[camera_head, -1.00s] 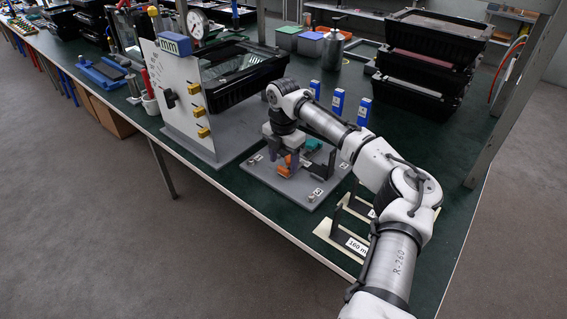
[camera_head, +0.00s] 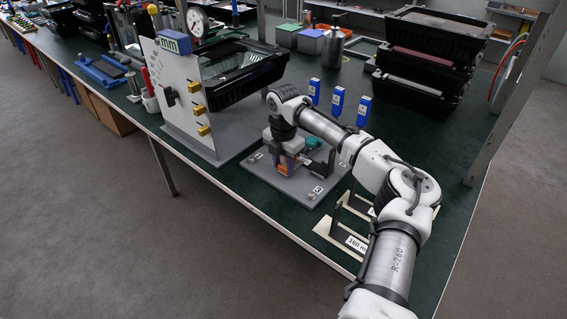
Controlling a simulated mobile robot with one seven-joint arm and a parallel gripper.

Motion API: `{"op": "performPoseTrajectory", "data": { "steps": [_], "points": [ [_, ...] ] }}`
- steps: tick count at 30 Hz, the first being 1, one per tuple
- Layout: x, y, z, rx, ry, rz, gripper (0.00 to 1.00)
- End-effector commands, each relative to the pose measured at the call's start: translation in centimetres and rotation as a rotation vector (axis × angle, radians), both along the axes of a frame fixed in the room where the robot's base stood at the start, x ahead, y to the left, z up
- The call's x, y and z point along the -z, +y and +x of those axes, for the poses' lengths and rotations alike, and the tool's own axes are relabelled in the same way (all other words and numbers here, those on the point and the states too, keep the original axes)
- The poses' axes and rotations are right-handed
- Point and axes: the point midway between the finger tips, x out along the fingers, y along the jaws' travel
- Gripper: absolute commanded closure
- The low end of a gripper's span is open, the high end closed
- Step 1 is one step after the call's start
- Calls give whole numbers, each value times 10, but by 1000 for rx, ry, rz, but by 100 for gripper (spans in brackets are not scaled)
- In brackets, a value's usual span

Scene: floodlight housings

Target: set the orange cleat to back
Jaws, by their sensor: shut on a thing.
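The orange cleat (camera_head: 283,169) is on a grey base plate (camera_head: 309,202) near the table's front edge, partly hidden by my gripper. My gripper (camera_head: 287,165) points down over the plate and is shut on the orange cleat. A teal part (camera_head: 313,142) sits just behind and to the right of it on the same plate. The small size of the cleat in this view and the fingers around it hide its exact setting.
Blue labelled blocks (camera_head: 338,102) stand behind my arm. A cream labelled frame (camera_head: 331,236) lies at the front right.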

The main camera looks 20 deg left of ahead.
Motion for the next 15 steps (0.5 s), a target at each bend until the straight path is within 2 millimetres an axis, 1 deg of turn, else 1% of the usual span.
{"op": "performPoseTrajectory", "data": {
  "steps": [5,12,15],
  "points": [
    [-1,1,-4,-2,2,0,100],
    [-1,9,-26,-2,4,0,100],
    [0,9,-27,-1,3,-2,100]
  ]
}}
